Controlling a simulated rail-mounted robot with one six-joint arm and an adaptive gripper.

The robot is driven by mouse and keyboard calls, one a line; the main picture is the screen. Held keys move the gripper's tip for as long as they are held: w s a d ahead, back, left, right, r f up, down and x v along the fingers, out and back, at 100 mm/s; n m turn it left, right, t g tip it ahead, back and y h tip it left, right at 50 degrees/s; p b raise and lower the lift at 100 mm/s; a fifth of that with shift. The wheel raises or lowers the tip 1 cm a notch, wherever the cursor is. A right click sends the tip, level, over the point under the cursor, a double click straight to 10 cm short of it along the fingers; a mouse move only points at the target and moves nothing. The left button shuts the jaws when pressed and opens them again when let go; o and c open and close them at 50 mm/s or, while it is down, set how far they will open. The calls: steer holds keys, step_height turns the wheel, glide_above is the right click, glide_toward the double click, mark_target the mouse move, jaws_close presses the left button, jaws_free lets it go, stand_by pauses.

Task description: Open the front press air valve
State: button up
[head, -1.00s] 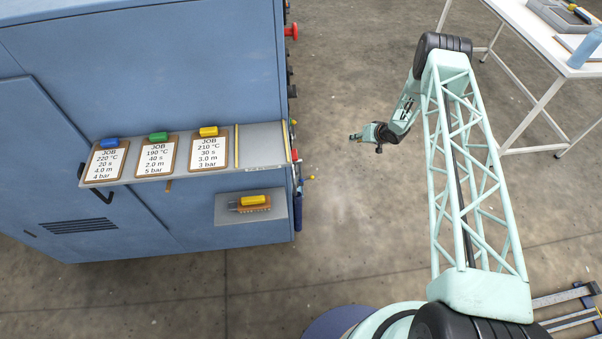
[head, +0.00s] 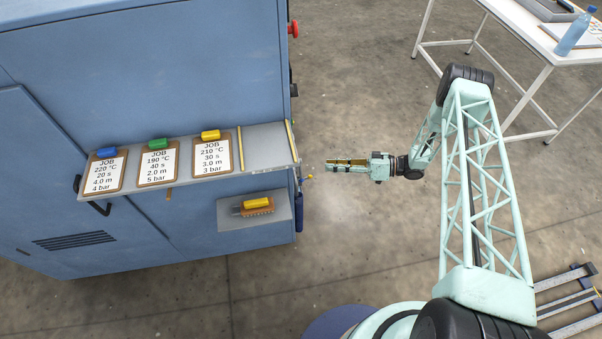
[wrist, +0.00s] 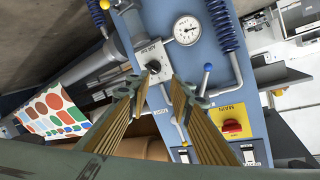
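My gripper (head: 328,165) points left at the press's right-hand face, a short gap away in the head view. In the wrist view my gripper (wrist: 160,92) is open, with nothing seen between its fingers. Ahead of it is a black knob (wrist: 154,66) on a grey plate. A lever with a blue ball (wrist: 207,66) stands right of the fingers, and a lever with a yellow ball (wrist: 104,5) is at the upper left. I cannot tell which is the front press air valve. In the head view a small yellow ball (head: 310,177) sticks out from the press near my gripper.
The wrist view shows a round gauge (wrist: 186,30), coiled blue hoses (wrist: 222,25) and a red-and-yellow MAIN switch (wrist: 233,126). The blue press (head: 150,75) carries a shelf (head: 268,148) with job boards.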

steer(key=n+g+y, duration=0.2)
glide_toward(301, 175)
steer(key=d, duration=0.4)
steer(key=shift+w+a+r, duration=0.1)
steer(key=shift+w, duration=0.3)
steer(key=shift+a, duration=0.15)
steer(key=shift+w+a+b, duration=0.15)
steer(key=shift+a+b, duration=0.35)
steer(key=shift+a, duration=2.85)
steer(key=shift+w+a+b, duration=0.1)
steer(key=shift+a+b, duration=0.4)
steer(key=shift+a, duration=2.9)
jaws_close()
